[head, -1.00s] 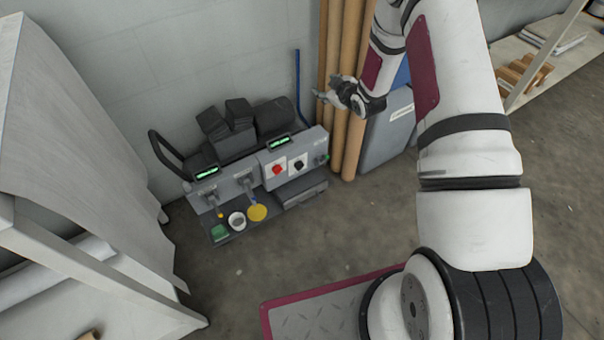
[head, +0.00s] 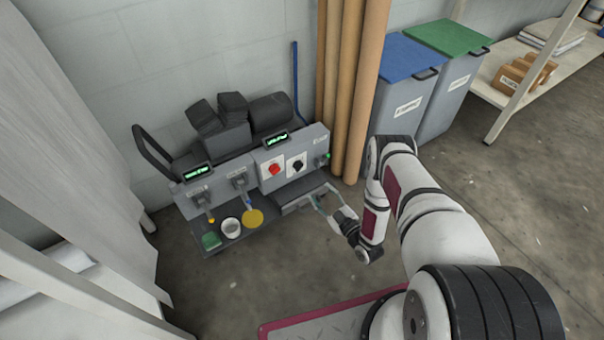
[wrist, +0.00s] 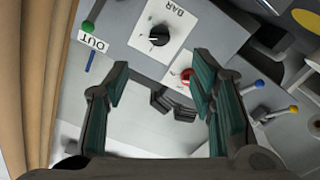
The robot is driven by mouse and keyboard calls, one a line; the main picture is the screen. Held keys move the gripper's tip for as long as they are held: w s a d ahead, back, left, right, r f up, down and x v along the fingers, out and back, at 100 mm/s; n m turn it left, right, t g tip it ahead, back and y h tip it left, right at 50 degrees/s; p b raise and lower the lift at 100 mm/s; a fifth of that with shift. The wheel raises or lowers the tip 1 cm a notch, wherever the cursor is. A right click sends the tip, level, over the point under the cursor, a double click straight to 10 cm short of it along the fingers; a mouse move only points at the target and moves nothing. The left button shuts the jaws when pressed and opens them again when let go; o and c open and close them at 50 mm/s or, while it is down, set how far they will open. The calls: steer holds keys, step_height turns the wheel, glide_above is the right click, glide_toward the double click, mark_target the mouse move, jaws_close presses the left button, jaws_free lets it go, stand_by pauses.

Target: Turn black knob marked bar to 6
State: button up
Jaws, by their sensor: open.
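The black knob (wrist: 159,36) sits on a white plate marked BAR (wrist: 173,16), seen in the wrist view with its lettering upside down. In the head view the black knob (head: 297,165) is on the right part of the grey machine panel, right of a red knob (head: 274,169). The scale numbers are too small to read. My gripper (head: 330,198) is open and empty, in front of and below the panel. In the wrist view its two fingers (wrist: 160,85) are spread wide, with the black knob beyond and between them, not touched.
The red knob (wrist: 186,76) shows close to a fingertip. A green knob (wrist: 88,27) and an OUT label (wrist: 94,41) are at the panel's end. Cardboard tubes (head: 350,110) stand right of the machine. Floor in front is clear.

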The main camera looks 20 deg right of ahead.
mark_target(301, 168)
steer(key=b+x, duration=0.5)
steer(key=x, duration=0.8)
steer(key=shift+w, duration=0.3)
steer(key=shift+a, duration=0.1)
steer(key=c, duration=1.2)
